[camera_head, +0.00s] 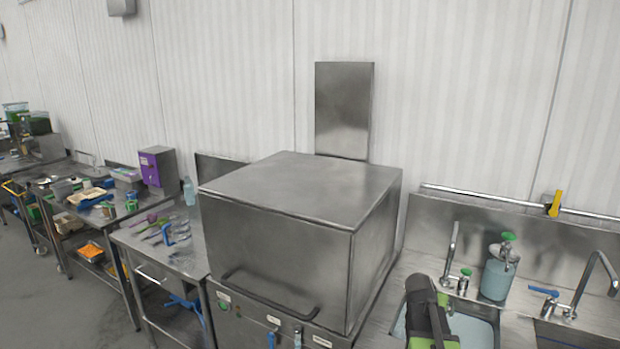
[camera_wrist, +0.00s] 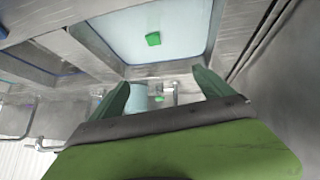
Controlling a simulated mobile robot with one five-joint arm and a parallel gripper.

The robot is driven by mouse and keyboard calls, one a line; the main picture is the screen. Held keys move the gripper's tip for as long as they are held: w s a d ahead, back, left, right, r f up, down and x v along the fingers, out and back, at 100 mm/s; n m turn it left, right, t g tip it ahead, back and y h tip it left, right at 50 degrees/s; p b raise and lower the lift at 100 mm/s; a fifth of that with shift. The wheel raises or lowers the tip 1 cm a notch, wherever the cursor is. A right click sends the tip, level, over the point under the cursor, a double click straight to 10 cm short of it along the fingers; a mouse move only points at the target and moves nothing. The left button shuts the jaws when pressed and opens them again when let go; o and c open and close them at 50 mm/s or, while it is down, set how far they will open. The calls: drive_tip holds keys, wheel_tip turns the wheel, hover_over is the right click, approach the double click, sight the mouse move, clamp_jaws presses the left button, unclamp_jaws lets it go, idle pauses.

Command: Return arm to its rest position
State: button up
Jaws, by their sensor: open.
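My gripper (camera_wrist: 160,77) shows in the wrist view with its two green fingers spread apart and nothing held between them. The view past the fingers is toward the sink, taps and a pale blue bottle (camera_wrist: 140,99), all apart from the fingers. In the head view, a black and green part of my arm (camera_head: 428,308) stands at the lower right, in front of the left sink basin (camera_head: 474,330). The fingertips cannot be made out there.
A large steel hooded machine (camera_head: 275,240) stands left of my arm. A blue bottle with a green top (camera_head: 497,270) and taps (camera_head: 583,285) are to its right. Steel tables (camera_head: 125,235) with utensils and containers run along the wall. Grey floor (camera_head: 60,310) is clear at lower left.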

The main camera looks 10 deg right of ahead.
drive_tip(key=s+a+f+n+g+y, duration=0.1)
drive_tip(key=s+a+f+n+y, duration=0.1)
drive_tip(key=a, duration=0.8)
drive_tip(key=s+a+f+n+g+y+b, duration=0.1)
drive_tip(key=s+a+f+n+g+y, duration=0.1)
drive_tip(key=s+a, duration=0.4)
drive_tip(key=s+a+f+n+g+y+b, duration=0.1)
drive_tip(key=s+a+f+n+g+y, duration=0.1)
drive_tip(key=a, duration=1.3)
drive_tip(key=s+f+n, duration=0.1)
drive_tip(key=s+f, duration=0.1)
drive_tip(key=s, duration=0.1)
drive_tip(key=shift+a+f, duration=0.15)
drive_tip(key=shift+f, duration=0.2)
drive_tip(key=shift+c, duration=0.4)
